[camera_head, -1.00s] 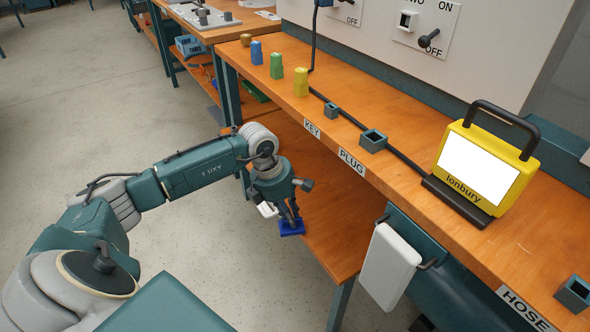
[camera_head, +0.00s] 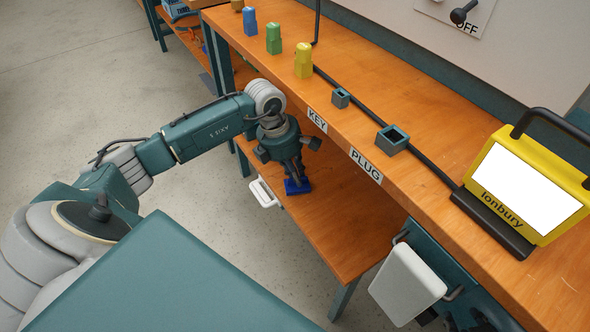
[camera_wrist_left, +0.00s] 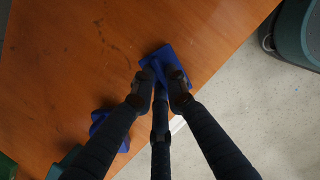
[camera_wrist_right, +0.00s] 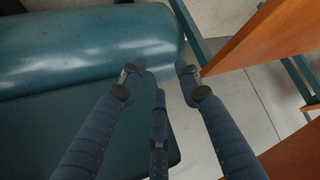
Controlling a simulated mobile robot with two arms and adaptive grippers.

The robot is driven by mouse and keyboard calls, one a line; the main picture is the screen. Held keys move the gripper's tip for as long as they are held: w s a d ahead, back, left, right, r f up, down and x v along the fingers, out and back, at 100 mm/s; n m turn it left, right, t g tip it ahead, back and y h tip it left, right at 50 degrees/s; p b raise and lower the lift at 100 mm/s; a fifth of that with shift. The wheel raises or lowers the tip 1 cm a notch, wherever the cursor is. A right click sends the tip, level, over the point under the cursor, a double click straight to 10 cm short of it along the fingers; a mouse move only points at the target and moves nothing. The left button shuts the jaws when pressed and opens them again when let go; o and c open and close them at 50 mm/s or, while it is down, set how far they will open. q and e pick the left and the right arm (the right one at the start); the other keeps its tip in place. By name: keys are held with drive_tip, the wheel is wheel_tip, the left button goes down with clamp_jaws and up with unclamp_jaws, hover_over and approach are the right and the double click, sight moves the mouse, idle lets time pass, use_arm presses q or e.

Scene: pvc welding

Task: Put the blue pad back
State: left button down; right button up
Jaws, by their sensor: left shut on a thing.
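The blue pad (camera_head: 297,187) is in my left gripper (camera_head: 294,176), at the lower shelf (camera_head: 345,236) of the workbench, near its outer edge. In the left wrist view the fingers of the left gripper (camera_wrist_left: 160,88) are closed on the handle of the pad (camera_wrist_left: 174,62), and its flat plate shows beyond the fingertips over the wood. I cannot tell whether the plate touches the shelf. A second blue piece (camera_wrist_left: 107,128) lies on the wood at lower left there, partly hidden by a finger. My right gripper (camera_wrist_right: 158,84) shows only in the right wrist view, open and empty.
Above the shelf, the bench top holds blue, green and yellow blocks (camera_head: 303,62), small square sockets (camera_head: 392,139) and a yellow screen unit (camera_head: 525,190). A white handle-like part (camera_head: 265,192) is at the shelf's outer edge. The shelf's front portion is bare.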

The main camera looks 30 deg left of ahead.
use_arm(q)
drive_tip(key=shift+d, duration=0.1)
drive_tip(key=shift+f, duration=0.15)
drive_tip(key=c, duration=1.9)
unclamp_jaws()
drive_tip(key=shift+o, duration=0.8)
use_arm(e)
drive_tip(key=shift+d+f, duration=0.1)
drive_tip(key=shift+f, duration=0.05)
drive_tip(key=shift+s, duration=0.15)
